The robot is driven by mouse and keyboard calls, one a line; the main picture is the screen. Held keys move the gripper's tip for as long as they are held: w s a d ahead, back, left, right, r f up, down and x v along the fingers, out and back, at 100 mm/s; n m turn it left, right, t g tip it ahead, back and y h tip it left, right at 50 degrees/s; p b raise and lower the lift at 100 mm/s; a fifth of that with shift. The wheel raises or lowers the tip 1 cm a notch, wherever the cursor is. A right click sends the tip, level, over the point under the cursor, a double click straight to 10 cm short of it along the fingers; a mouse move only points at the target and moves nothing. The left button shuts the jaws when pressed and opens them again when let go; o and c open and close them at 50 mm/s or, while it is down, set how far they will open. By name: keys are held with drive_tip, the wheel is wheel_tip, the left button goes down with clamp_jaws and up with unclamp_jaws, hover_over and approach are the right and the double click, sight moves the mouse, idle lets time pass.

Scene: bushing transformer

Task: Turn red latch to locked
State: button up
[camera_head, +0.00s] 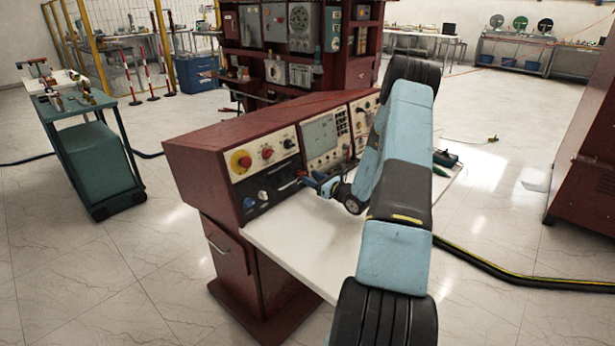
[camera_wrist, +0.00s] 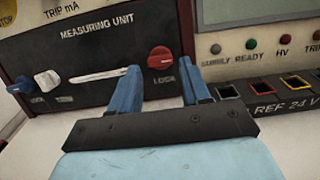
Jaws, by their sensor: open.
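The red latch (camera_wrist: 161,57) is a small red knob on the black MEASURING UNIT panel (camera_wrist: 90,42), with a LOCK label just below it. In the wrist view my gripper (camera_wrist: 162,70) is open, its two blue fingers reaching toward the panel. The latch appears between the fingertips, nearer the left one, with a gap visible on both sides; the exact depth is hard to judge. In the head view the latch (camera_head: 301,174) is a small red spot on the console front, just left of my gripper (camera_head: 320,182).
A pale slot or bar (camera_wrist: 100,75) runs left of the latch to a blue-and-white knob (camera_wrist: 46,81). Coloured sockets (camera_wrist: 262,87) sit at the right. The console's white worktop (camera_head: 300,235) is clear below the arm.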

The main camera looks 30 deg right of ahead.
sight(301, 174)
drive_tip(key=shift+x, duration=1.75)
drive_tip(key=c, duration=0.8)
